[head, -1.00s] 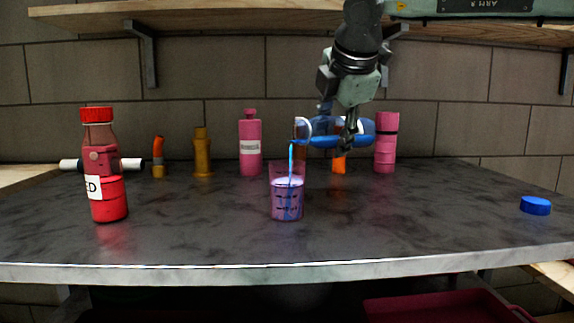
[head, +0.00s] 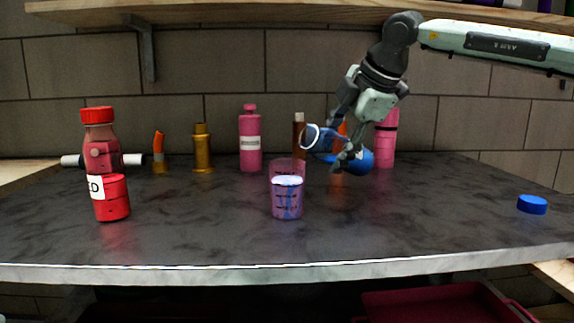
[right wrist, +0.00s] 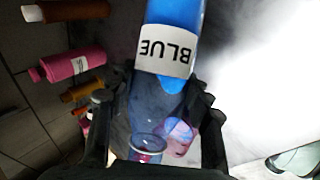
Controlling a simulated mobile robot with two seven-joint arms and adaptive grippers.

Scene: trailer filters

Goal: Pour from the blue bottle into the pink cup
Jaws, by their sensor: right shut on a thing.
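The blue bottle (head: 357,160) is tilted in my right gripper (head: 347,150), its open mouth up and to the left, above and right of the pink cup. It also shows in the right wrist view, with a label reading BLUE (right wrist: 165,50). My right gripper is shut on it. No stream leaves its mouth. The pink cup (head: 287,197) stands upright on the table, see-through, with markings and a pale liquid surface inside. My left gripper is not in view.
A red bottle (head: 110,190) stands at the front left. A blue cap (head: 532,204) lies at the right. A pink bottle (head: 250,140), a gold bottle (head: 202,150) and other containers stand along the back. The table (head: 420,215) is clear around the cup.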

